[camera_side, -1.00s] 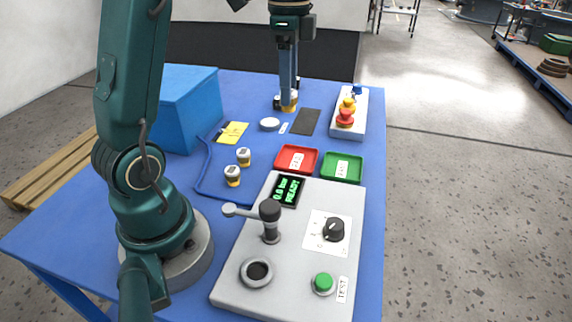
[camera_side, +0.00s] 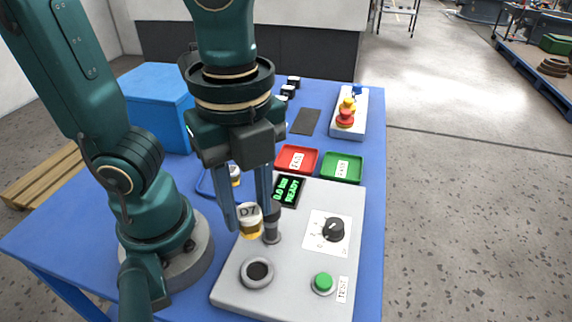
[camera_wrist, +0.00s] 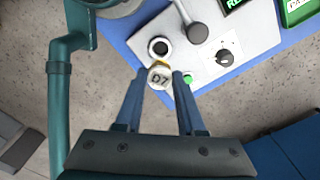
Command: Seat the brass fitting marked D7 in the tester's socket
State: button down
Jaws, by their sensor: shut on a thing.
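The brass fitting marked D7 (camera_side: 250,221) has a pale top with the mark and a brass-yellow lower part. My gripper (camera_side: 248,218) is shut on it and holds it upright above the tester (camera_side: 309,266), just up and left of the socket (camera_side: 257,272) in the side view. In the wrist view the D7 fitting (camera_wrist: 160,76) sits between my fingertips (camera_wrist: 160,78). The socket also shows there as a dark round hole (camera_wrist: 159,47), open and empty, beyond the fitting. The fitting is apart from the socket.
The tester's lever post (camera_side: 271,230) stands close behind the held fitting, partly hidden. A black knob (camera_side: 333,229), a green button (camera_side: 323,282) and a lit screen (camera_side: 287,190) are on the tester. Red (camera_side: 297,158) and green (camera_side: 342,167) trays lie behind, and a blue box (camera_side: 155,105) stands left.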

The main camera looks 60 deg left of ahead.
jog(key=shift+f, duration=4.15)
jog(key=shift+f, duration=1)
jog(key=shift+c, duration=0.2)
grip_release()
jog(key=shift+r, duration=3.75)
jog(key=shift+w+a, duration=0.1)
